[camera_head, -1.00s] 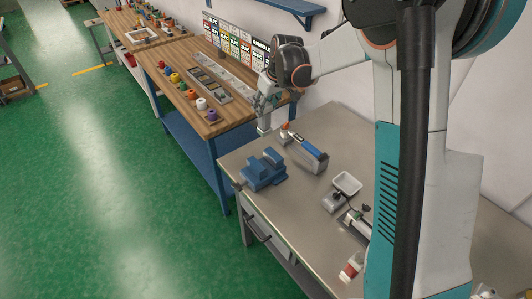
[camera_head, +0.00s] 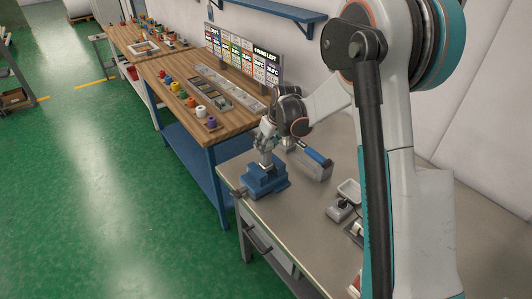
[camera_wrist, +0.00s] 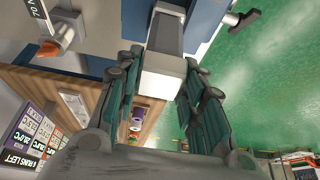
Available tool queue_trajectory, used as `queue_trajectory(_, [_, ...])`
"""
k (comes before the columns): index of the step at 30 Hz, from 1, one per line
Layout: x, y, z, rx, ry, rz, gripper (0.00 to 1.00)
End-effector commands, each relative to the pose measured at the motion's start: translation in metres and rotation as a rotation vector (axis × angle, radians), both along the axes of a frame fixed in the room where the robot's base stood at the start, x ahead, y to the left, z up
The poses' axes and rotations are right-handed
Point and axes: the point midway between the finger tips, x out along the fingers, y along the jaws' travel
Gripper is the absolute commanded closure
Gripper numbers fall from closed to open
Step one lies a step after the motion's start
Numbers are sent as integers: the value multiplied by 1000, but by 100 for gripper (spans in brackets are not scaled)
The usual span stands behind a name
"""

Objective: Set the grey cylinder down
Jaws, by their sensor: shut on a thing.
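My gripper (camera_head: 267,148) is low over the blue vise (camera_head: 265,184) on the grey bench. It is shut on the pale grey cylinder (camera_head: 266,161), whose lower end is at the vise's top. I cannot tell whether the two touch. In the wrist view the held piece (camera_wrist: 160,80) looks block-like between the two green-padded fingers (camera_wrist: 158,98). Beyond it is a darker grey strip, with blue on both sides. The far end of the held piece is hard to make out.
A blue-and-grey device (camera_head: 313,160) lies just right of the vise. A white tray (camera_head: 349,190) and small grey box (camera_head: 340,208) are farther right. The wooden bench (camera_head: 180,82) behind carries coloured spools and a sign panel (camera_head: 240,58). The grey bench (camera_head: 285,215) is bare in front.

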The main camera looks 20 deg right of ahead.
Motion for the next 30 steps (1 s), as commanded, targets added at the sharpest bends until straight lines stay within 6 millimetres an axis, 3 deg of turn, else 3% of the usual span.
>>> queue_trajectory(1, [1,0,-14,0,0,0,100])
queue_trajectory(5, [0,0,-29,0,-1,0,100])
queue_trajectory(17, [0,0,-32,0,0,0,100])
queue_trajectory(18, [0,0,-32,0,0,0,57])
queue_trajectory(20, [0,0,-32,0,0,0,44])
queue_trajectory(30, [0,0,-31,0,0,0,44])
